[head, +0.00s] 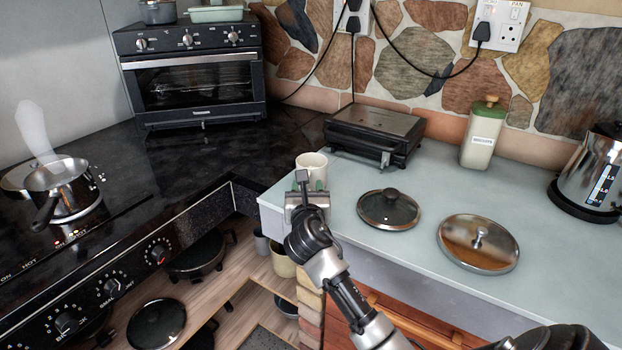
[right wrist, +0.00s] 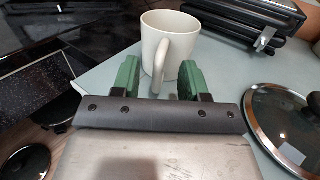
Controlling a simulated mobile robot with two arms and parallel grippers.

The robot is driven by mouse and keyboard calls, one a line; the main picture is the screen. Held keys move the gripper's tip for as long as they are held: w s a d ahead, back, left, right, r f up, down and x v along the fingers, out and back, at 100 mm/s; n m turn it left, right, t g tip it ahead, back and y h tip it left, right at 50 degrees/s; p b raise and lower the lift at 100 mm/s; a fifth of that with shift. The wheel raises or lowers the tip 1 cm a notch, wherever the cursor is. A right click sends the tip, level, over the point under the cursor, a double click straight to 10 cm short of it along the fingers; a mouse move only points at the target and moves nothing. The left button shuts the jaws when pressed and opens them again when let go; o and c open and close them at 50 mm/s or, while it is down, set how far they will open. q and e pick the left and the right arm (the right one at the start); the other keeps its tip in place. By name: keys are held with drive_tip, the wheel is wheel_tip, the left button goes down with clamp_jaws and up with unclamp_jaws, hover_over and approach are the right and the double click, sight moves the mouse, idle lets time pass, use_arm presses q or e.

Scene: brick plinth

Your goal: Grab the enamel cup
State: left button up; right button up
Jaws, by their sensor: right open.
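The enamel cup is a cream-white cup (head: 313,165) near the left edge of the pale worktop, just in front of the black press grill. In the right wrist view the cup (right wrist: 172,38) stands upright with its handle towards me. My right gripper (head: 303,182) is in front of the cup in the head view. In the right wrist view its green fingers (right wrist: 158,82) are apart, with the cup's handle showing between them. I cannot tell whether either finger touches the handle. The head view hides the cup's lower front behind the gripper. My left gripper is not in view.
A black press grill (head: 375,132) stands behind the cup. A glass lid (head: 388,209) and a steel lid (head: 478,243) lie to the right, with a kettle (head: 592,175) and a canister (head: 482,133) beyond. The worktop's left edge is close to the cup.

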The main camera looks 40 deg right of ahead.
drive_tip(key=shift+x, duration=0.85)
clamp_jaws()
